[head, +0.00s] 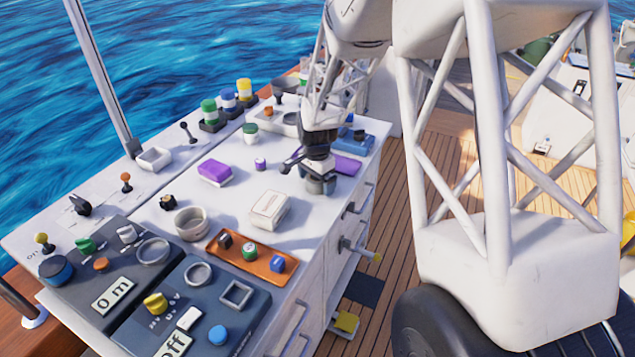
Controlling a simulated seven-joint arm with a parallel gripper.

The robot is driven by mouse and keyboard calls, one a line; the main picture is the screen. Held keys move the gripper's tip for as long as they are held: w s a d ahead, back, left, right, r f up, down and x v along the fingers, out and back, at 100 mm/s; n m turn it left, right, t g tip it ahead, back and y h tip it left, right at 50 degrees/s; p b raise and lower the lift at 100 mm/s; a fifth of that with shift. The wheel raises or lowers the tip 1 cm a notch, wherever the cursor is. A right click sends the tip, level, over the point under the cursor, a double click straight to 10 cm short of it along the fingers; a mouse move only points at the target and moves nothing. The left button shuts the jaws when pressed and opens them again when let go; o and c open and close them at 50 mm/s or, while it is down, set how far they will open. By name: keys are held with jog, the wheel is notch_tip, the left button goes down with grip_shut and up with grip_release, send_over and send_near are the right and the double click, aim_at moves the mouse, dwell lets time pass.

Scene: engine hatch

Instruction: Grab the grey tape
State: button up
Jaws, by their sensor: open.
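My gripper (307,164) is open above the white worktop, right of the purple block, with its dark fingers pointing down. A short grey round thing (320,185) stands right under the gripper and is partly hidden by it. It may be the grey tape, but I cannot tell for sure, nor whether a finger touches it. A second round piece, a pale grey hollow ring (190,223), stands on the worktop to the left, clear of my gripper.
A purple block (215,172), a white box (269,209) and an orange tray (229,254) with small knobs are on the worktop (330,222). Dark control panels (150,318) fill the near left. Colored cylinders stand at the back. Drawer handles stick out at the right.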

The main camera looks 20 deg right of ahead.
jog(key=shift+f, duration=0.1)
jog(key=shift+c, duration=0.2)
jog(key=c, duration=0.9)
